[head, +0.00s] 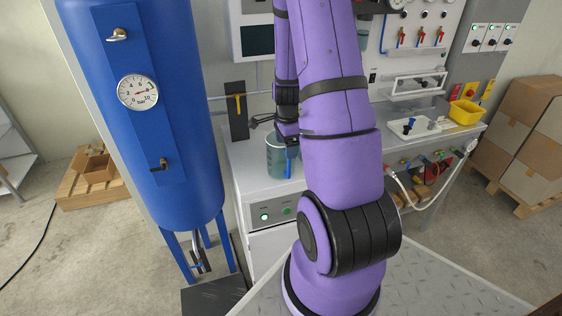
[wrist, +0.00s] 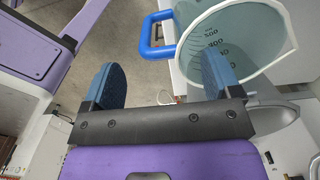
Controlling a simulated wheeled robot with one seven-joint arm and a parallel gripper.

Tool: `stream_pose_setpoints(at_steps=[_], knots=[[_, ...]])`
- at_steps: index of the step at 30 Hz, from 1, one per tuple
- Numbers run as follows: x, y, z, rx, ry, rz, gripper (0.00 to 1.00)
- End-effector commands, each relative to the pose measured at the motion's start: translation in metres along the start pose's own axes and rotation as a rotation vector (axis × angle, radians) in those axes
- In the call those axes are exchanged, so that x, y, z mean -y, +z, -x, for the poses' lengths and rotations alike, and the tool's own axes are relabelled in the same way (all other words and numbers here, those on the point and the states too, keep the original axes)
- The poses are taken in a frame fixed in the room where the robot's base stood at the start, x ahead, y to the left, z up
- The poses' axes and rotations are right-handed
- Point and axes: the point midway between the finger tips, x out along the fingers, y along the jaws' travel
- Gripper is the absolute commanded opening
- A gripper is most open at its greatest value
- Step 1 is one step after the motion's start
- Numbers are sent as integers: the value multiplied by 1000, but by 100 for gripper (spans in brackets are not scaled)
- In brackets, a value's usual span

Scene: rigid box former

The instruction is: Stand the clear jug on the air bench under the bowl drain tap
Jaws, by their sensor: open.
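The clear jug (head: 275,161), bluish with a bright blue handle, stands on a white cabinet top left of my arm. In the wrist view the jug (wrist: 240,45) shows its white rim and graduation marks, with its blue handle (wrist: 146,31) to the left. My gripper (wrist: 163,68) is open and empty, its blue-padded fingers apart. The handle lies beyond the fingertips, and the right finger overlaps the jug in the picture; I cannot tell whether they touch. In the head view my gripper (head: 287,128) is just above the jug, partly hidden. I cannot make out the bowl drain tap.
A blue tank (head: 150,205) with a pressure gauge stands close on the left. The grey bench (head: 455,132) to the right carries a white tray (head: 417,127) and a yellow bin (head: 467,112), with hoses below its top. Cartons (head: 530,108) stand far right.

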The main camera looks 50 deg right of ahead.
Motion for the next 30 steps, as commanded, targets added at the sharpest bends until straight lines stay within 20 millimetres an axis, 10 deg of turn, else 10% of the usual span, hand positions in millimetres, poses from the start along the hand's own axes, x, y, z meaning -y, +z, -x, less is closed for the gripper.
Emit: stream_pose_setpoints(at_steps=[28, 30], knots=[[-1, -2, -61, 0, -1, 2, 84], [-1, -2, -61, 0, -1, 2, 67]])
